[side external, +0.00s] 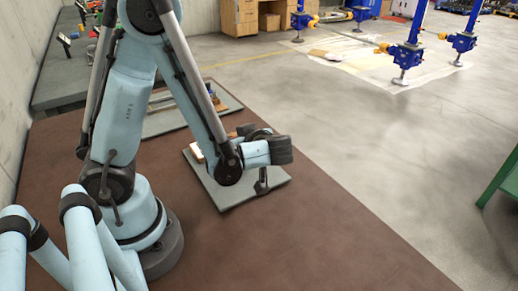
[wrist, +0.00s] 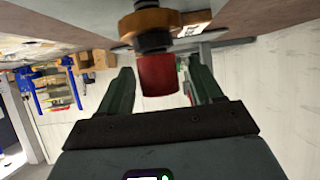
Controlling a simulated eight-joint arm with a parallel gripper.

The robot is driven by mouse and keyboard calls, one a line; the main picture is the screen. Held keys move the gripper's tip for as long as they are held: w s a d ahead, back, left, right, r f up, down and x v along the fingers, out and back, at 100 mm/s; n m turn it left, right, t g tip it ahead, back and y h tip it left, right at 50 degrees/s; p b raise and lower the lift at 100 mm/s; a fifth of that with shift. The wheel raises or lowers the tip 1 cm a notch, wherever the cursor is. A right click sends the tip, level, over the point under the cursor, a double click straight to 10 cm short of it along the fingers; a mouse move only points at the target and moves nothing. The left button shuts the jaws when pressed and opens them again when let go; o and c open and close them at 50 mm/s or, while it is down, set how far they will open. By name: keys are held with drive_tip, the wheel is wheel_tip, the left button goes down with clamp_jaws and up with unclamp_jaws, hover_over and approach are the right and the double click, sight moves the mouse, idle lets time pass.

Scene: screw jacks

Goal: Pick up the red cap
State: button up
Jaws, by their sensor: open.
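The red cap (wrist: 158,76) shows in the wrist view, joined to a dark collar and a bronze-coloured ring (wrist: 150,22) at the top of the picture. My gripper (wrist: 163,82) is open, with one green finger to the left of the cap and one to its right. Gaps show on both sides, and neither finger appears to touch the cap. In the side external view, my gripper (side external: 262,182) is low over a grey plate (side external: 230,194). My arm hides much of that area, and I cannot make out the red cap there.
The grey plate lies on a brown surface (side external: 310,245), with another grey plate (side external: 165,122) farther back. Blue jacks (side external: 405,55) stand on the floor well behind. A green frame (side external: 502,178) is at the right edge. The brown surface right of the plate is clear.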

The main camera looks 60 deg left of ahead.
drive_tip(key=c, duration=1)
drive_tip(key=shift+r, duration=0.1)
